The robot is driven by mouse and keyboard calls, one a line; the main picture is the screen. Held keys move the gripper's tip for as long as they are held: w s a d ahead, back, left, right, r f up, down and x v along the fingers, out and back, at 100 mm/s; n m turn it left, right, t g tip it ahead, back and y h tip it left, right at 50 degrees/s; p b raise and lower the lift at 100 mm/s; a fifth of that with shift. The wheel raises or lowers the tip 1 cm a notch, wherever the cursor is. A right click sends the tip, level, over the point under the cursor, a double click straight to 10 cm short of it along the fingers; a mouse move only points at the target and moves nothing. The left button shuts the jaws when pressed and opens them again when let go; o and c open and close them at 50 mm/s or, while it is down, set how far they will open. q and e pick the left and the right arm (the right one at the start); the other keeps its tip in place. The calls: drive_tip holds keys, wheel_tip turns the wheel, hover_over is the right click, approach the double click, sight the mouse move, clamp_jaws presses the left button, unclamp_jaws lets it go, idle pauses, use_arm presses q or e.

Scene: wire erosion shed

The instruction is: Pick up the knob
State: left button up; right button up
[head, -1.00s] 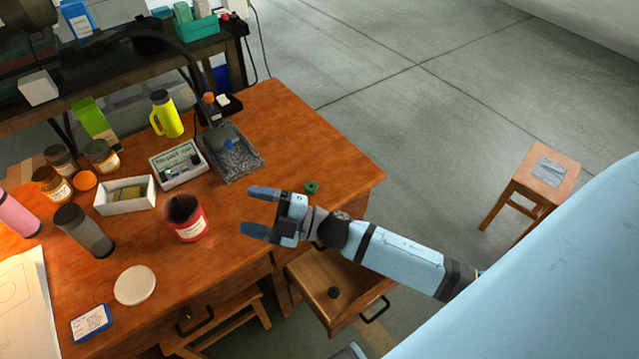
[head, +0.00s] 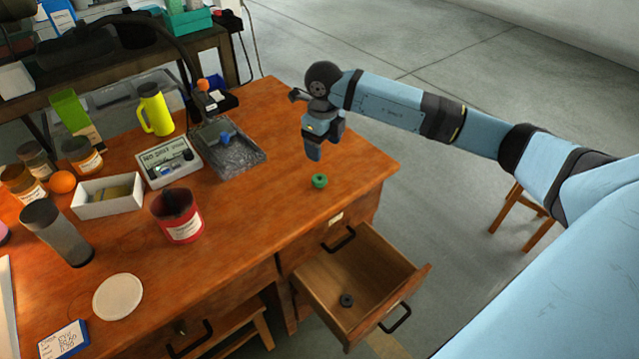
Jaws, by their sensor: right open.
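A small black round piece that looks like a knob (head: 347,300) lies on the floor of the open drawer (head: 318,283). A small green round piece with a dark centre (head: 319,181), which could also be a knob, lies on the tabletop near its right edge. My right gripper (head: 313,150) points down above the tabletop, behind the green piece in the picture, and is open with nothing seen in it. Its fingers overlap from this angle. It is clear of the drawer. My left gripper is not in view.
On the wooden table (head: 250,225) stand a red tin (head: 183,226), a white box (head: 107,196), a dark tray (head: 240,160), a yellow flask (head: 155,110) and several jars. A stool (head: 520,215) stands on the floor at right. The tabletop around the green piece is clear.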

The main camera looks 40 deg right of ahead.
hover_over(319, 176)
drive_tip(key=s, duration=0.1)
wheel_tip(319, 176, down, 6)
drive_tip(key=shift+d+r, duration=0.15)
drive_tip(key=shift+r, duration=0.1)
drive_tip(key=shift+w+a+f+b, duration=0.1)
drive_tip(key=shift+a+f+b, duration=0.1)
drive_tip(key=shift+f, duration=1.2)
drive_tip(key=shift+w+a+f+b, duration=0.1)
drive_tip(key=shift+a+f+b, duration=0.1)
drive_tip(key=shift+f, duration=1.15)
drive_tip(key=c, duration=1)
